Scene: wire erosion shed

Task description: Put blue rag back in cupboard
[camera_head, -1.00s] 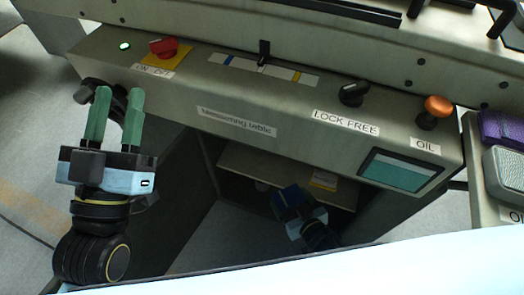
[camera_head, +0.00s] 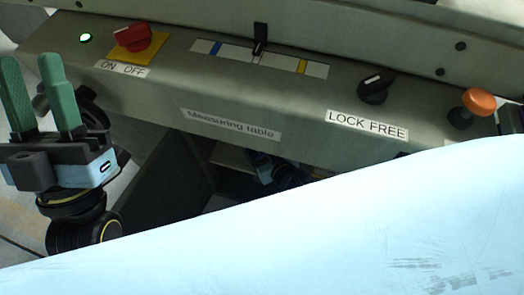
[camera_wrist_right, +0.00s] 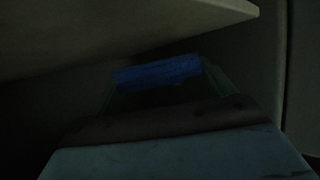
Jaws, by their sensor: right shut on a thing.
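The blue rag (camera_wrist_right: 158,72) shows in the dark right wrist view, between the fingertips of my right gripper (camera_wrist_right: 160,84), which is shut on it. A pale shelf edge (camera_wrist_right: 170,22) lies above it. In the head view the cupboard (camera_head: 232,157) is open below the measuring table panel. My right gripper (camera_head: 268,168) is inside its opening, mostly hidden by my own pale body in front; the rag cannot be made out there. My left gripper (camera_head: 38,72) is open and empty, its green fingers apart, left of the panel.
The panel carries a red switch (camera_head: 131,37), a black lock knob (camera_head: 375,85), an orange oil knob (camera_head: 471,107) and a small lever (camera_head: 260,40). A dark cupboard door (camera_head: 160,180) stands open at the left of the opening. Floor shows at the far left.

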